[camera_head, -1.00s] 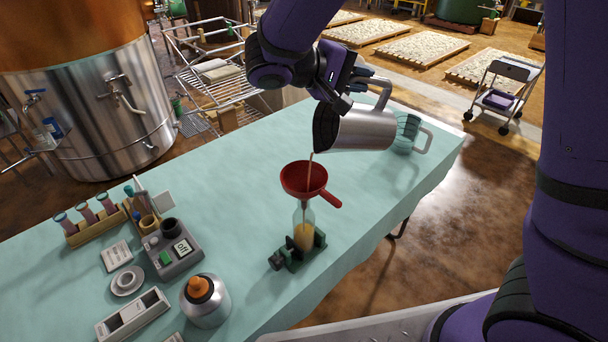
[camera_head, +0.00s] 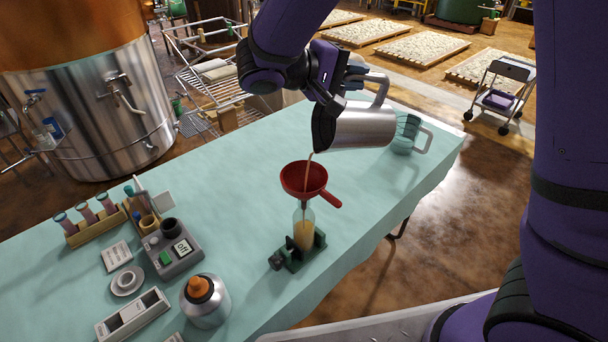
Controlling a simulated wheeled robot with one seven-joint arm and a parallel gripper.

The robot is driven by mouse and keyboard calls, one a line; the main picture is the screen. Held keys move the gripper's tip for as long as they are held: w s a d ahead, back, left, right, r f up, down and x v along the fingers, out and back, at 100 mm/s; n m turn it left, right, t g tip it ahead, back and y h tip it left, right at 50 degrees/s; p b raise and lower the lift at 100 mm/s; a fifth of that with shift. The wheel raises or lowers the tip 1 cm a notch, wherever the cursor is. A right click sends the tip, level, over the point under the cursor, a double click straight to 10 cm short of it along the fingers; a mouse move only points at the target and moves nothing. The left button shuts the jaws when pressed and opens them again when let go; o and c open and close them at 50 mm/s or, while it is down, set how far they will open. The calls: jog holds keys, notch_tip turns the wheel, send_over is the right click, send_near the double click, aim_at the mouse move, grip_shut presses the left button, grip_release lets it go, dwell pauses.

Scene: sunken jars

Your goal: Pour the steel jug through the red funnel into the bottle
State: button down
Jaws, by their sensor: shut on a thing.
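The steel jug (camera_head: 358,128) is held in the air, tilted with its mouth to the left above the funnel. My gripper (camera_head: 345,92) is shut on the jug; its fingertips are partly hidden. A thin stream runs from the jug's lip down into the red funnel (camera_head: 304,180). The funnel sits upright in the mouth of the clear bottle (camera_head: 304,222), its handle pointing right. The bottle stands in a dark green holder (camera_head: 298,254) and has amber liquid in its lower part.
A glass mug (camera_head: 405,136) stands behind the jug. A grey device (camera_head: 174,248), a rack of tubes (camera_head: 92,222) and a steel pot with an orange knob (camera_head: 205,302) stand on the left of the table (camera_head: 240,170). The table's middle is clear.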

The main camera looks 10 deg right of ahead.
aim_at(387, 108)
jog(key=shift+a+r, duration=0.1)
jog(key=shift+a, duration=0.15)
dwell(0.4)
dwell(0.6)
jog(key=shift+d, duration=0.25)
jog(key=d+f+y, duration=0.1)
jog(key=d, duration=0.1)
jog(key=w+d+f+y, duration=0.1)
jog(key=d+f+y, duration=0.1)
jog(key=d+f+g+y, duration=0.1)
jog(key=d+y, duration=0.1)
jog(key=shift+w+f, duration=0.15)
jog(key=shift+f, duration=0.25)
jog(key=shift+w+d+f+g+y, duration=0.2)
jog(key=shift+d+f+y, duration=0.45)
jog(key=shift+f+y, duration=0.5)
jog(key=shift+w+d+f+g+y, duration=0.1)
jog(key=shift+d+f+g+y, duration=0.1)
jog(key=shift+d+f+y, duration=0.65)
jog(key=shift+w+d+f+g+y, duration=0.15)
jog(key=shift+d+f+y, duration=0.25)
jog(key=shift+f+y, duration=1)
